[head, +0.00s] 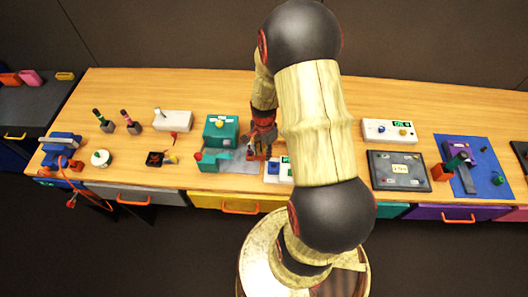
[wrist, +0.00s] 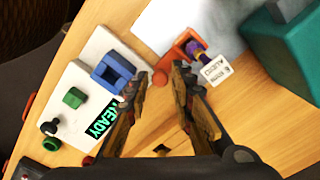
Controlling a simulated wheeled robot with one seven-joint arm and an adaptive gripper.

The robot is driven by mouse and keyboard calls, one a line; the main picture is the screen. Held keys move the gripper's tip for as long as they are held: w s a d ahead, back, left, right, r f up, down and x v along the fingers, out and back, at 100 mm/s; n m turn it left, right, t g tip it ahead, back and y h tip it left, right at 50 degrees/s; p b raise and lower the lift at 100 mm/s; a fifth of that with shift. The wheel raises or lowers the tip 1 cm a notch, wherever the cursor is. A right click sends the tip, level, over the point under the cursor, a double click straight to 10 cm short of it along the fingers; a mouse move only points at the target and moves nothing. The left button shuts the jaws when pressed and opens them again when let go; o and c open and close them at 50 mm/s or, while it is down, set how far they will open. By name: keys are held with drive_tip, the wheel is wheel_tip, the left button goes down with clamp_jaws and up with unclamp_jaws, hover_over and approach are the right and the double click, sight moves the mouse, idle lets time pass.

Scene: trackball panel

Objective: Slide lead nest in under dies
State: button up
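A teal press-like machine (head: 220,128) stands on a pale plate (head: 240,167) left of my gripper; its teal body (wrist: 290,45) fills the upper right of the wrist view. An orange bracket (wrist: 176,54) holding a purple piece with a white printed tag (wrist: 215,70) sits at the pale plate's edge; I take it for the lead nest, but cannot be sure. In the head view my gripper (head: 258,150) is partly hidden by my arm. The dies cannot be made out.
A white panel (wrist: 98,52) with a blue block, a green button, a black knob and a READY display lies close left of my fingers. A dark tray (head: 398,170) and a blue mat (head: 485,180) lie right. Several small tools stand left.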

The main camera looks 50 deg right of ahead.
drive_tip(key=shift+c, duration=0.6)
clamp_jaws()
